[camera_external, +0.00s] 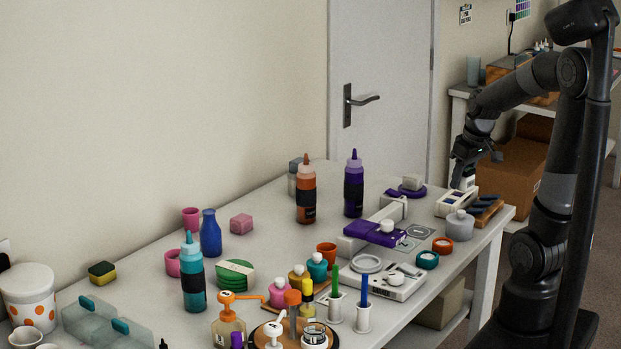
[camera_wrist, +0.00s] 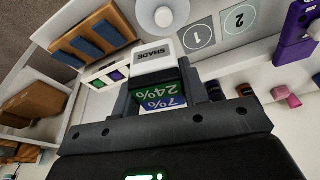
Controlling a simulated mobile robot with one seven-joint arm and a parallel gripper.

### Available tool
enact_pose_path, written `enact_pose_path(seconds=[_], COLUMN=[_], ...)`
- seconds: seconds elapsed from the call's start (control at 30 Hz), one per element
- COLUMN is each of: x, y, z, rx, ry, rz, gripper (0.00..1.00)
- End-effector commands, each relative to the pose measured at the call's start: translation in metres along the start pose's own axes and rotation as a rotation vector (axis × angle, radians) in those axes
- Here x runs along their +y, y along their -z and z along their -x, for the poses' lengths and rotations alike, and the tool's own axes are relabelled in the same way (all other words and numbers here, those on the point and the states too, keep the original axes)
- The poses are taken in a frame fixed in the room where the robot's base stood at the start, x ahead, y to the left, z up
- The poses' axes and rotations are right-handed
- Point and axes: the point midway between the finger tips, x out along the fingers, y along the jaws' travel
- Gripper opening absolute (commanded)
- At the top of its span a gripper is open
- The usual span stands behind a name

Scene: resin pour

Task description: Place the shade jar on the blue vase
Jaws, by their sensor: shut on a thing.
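My gripper (camera_wrist: 165,88) is shut on a small block-shaped container, which I take to be the shade jar (camera_wrist: 153,57). It has a white face marked SHADE and green and blue panels reading 24% and 7% between the fingers. In the external view my gripper (camera_external: 467,168) is at the far right end of the table, just above a white tray (camera_external: 449,209). Whether the held thing is clear of the tray is hard to tell. The blue vase (camera_external: 210,236) stands upright on the left half of the table, far from my gripper.
An orange bottle (camera_external: 306,196) and a purple bottle (camera_external: 353,190) stand between my gripper and the vase. A purple-and-white device (camera_external: 375,233) occupies the table's middle.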

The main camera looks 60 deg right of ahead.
Motion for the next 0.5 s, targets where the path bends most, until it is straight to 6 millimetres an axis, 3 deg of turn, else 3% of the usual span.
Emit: enact_pose_path(seconds=[0.3, 0.5], x=[-0.001, -0.001], y=[0.029, 0.044], z=[0.103, 0.152], rx=[0.008, 0.005], ry=[-0.004, -0.003], rz=[0.003, 0.002], gripper=[0.15, 0.15])
